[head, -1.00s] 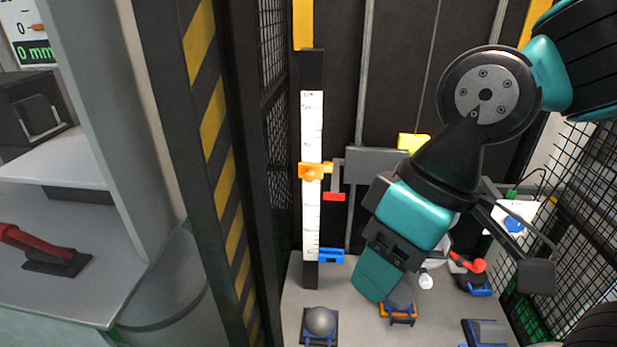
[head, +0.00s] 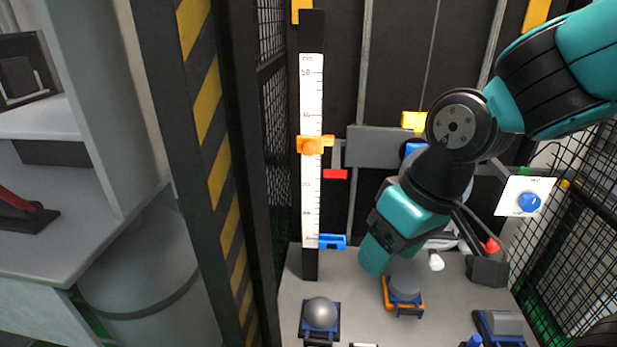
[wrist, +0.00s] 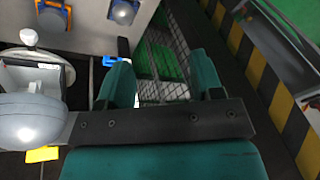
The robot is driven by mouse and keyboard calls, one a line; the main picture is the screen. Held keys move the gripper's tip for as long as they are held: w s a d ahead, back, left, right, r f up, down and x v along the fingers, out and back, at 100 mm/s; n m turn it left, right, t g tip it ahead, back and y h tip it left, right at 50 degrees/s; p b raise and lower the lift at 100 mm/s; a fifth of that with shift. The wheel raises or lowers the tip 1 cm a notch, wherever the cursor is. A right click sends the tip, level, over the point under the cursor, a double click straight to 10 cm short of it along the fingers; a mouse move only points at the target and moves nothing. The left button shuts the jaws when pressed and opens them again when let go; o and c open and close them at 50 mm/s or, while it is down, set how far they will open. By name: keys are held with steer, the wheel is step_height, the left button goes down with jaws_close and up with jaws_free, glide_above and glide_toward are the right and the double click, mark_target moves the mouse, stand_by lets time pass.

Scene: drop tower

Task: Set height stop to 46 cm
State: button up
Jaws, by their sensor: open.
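The height stop, an orange clamp (head: 311,145), sits on the white vertical scale (head: 311,200) in the head view, around the upper middle of its marks. The scale's numbers are too small to read surely. A red flag (head: 335,174) is just right of the clamp. A blue block (head: 332,241) is at the scale's lower end. My gripper (head: 375,255) is to the right of the scale and lower than the clamp, apart from both. In the wrist view my gripper's two teal fingers (wrist: 165,85) are spread with nothing held between them.
A grey ball on a blue stand (head: 320,313) and a grey piece on an orange stand (head: 404,288) stand on the grey base. A white panel with a blue button (head: 528,202) is at the right. Mesh and a striped post (head: 215,150) flank the tower.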

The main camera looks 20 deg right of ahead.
steer(key=w+d+f+m+t+b, duration=0.1)
steer(key=w+d+f+b, duration=0.1)
steer(key=f+b, duration=0.35)
steer(key=w+d+f+m+b, duration=0.2)
steer(key=w+f, duration=0.1)
steer(key=f, duration=0.5)
steer(key=m+t+y+b, duration=0.4)
steer(key=m+t, duration=1.1)
steer(key=m, duration=0.1)
glide_toward(311, 151)
steer(key=p+x, duration=0.1)
steer(key=p, duration=0.4)
steer(key=p+x, duration=0.2)
steer(key=p, duration=0.3)
steer(key=p+x, duration=0.2)
steer(key=p, duration=0.3)
steer(key=shift+r, duration=0.4)
steer(key=p+x, duration=0.1)
steer(key=x, duration=0.1)
steer(key=p+x, duration=0.2)
steer(key=x, duration=0.1)
steer(key=shift+f+p, duration=0.25)
steer(key=shift+p, duration=0.05)
steer(key=shift+w+a+f, duration=0.1)
steer(key=shift+w+a, duration=0.1)
steer(key=shift+w, duration=0.25)
